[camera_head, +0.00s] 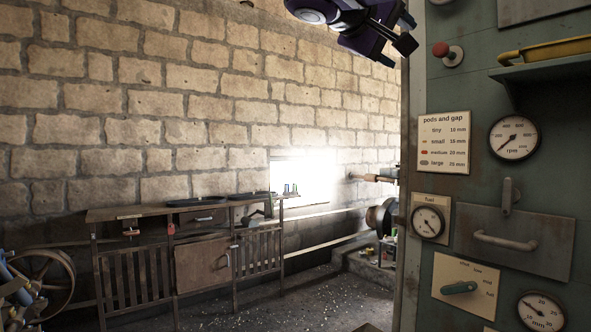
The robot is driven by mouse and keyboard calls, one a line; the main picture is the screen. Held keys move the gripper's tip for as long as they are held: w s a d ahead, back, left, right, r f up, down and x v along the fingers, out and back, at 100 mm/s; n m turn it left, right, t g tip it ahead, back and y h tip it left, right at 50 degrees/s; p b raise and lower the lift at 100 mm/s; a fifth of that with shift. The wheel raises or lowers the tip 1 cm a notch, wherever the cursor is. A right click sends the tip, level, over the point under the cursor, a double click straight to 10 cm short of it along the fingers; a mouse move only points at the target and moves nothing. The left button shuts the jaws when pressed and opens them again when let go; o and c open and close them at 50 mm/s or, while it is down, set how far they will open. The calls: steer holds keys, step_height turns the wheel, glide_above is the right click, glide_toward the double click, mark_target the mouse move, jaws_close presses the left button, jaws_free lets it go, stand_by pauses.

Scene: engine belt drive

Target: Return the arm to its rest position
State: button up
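My gripper (398,38) is at the top of the view, at the end of my dark purple arm, which the upper edge cuts off. It hangs in free air before the brick wall, left of the green panel. Nothing shows held in it. Its fingers are too dark and too foreshortened to tell how far apart they are.
The green panel (500,90) with gauges, a red knob (441,49), a drawer handle (505,240) and a yellow-topped shelf (548,68) fills the right. A wooden bench (130,212) stands along the wall. A spoked wheel (45,280) is at the lower left. The floor in the middle is open.

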steer(key=s+d+f+n+g+y, duration=0.1)
steer(key=s+d+f+g+y, duration=0.15)
steer(key=d+f, duration=0.45)
steer(key=s+d+f+n+g+y, duration=0.1)
steer(key=s+d+f+y, duration=0.2)
steer(key=d+f, duration=0.45)
steer(key=s+f+m+y, duration=0.1)
steer(key=s+f+y, duration=0.2)
steer(key=s+f, duration=0.5)
steer(key=s+f+m+g+y, duration=0.1)
steer(key=s+f+y, duration=0.3)
steer(key=s+f, duration=0.4)
step_height(320, 180, down, 8)
steer(key=shift+a+r+m, duration=0.25)
steer(key=shift+m, duration=0.45)
